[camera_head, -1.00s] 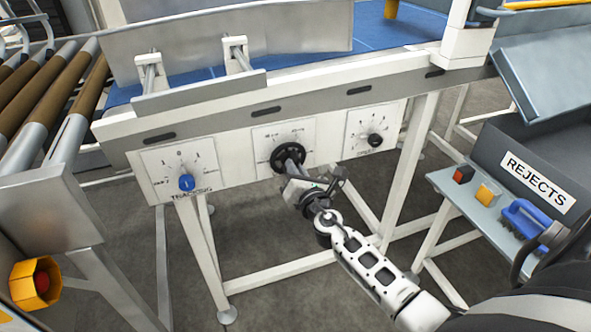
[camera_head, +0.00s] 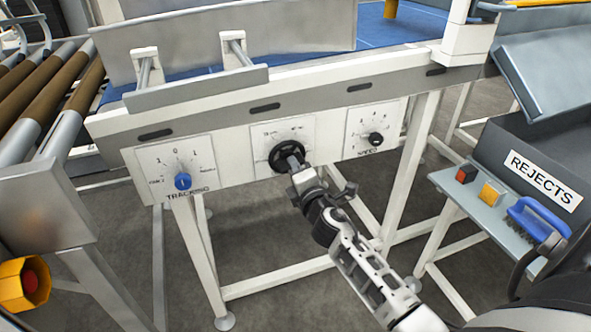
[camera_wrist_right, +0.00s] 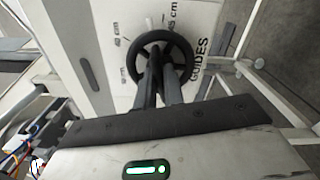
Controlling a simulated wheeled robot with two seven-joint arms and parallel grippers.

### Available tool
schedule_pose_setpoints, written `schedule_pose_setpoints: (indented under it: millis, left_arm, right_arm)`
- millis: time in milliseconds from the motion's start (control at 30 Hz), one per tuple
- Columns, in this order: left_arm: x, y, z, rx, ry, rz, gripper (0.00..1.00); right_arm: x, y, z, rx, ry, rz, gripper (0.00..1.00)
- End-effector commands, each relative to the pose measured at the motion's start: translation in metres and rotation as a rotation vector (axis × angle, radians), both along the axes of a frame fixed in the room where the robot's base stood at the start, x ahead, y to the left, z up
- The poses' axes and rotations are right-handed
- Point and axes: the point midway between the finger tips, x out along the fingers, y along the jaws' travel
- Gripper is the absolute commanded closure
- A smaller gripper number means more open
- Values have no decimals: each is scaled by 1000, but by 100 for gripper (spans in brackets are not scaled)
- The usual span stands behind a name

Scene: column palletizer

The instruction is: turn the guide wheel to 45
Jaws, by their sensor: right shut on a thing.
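The guide wheel (camera_head: 287,156) is a black ring handle on a white scale plate in the middle of the machine's front panel. In the right wrist view the wheel (camera_wrist_right: 166,36) stands in front of marks reading 40 cm and 45 cm and the word GUIDES. My right gripper (camera_head: 294,165) reaches it from the front, and its two dark fingers (camera_wrist_right: 161,66) are shut on the wheel near its centre. The fingers hide the hub, and I cannot read a pointer setting. My left gripper is not in view.
A blue tracking knob (camera_head: 183,181) is left of the wheel, and a black speed knob (camera_head: 376,139) is right of it. Rollers (camera_head: 48,120) are at left.

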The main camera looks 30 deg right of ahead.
Motion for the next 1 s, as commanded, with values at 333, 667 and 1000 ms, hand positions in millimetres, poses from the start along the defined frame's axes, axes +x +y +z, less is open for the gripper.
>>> schedule_pose_setpoints:
  millis: [333,667,1000]
  left_arm:
    - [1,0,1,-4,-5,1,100]
    - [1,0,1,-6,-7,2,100]
    - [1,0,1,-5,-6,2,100]
  right_arm:
    - [0,0,-1,93,-22,-1,100]
    - [0,0,-1,98,-23,-1,100]
    - [0,0,-1,97,-23,-1,68]
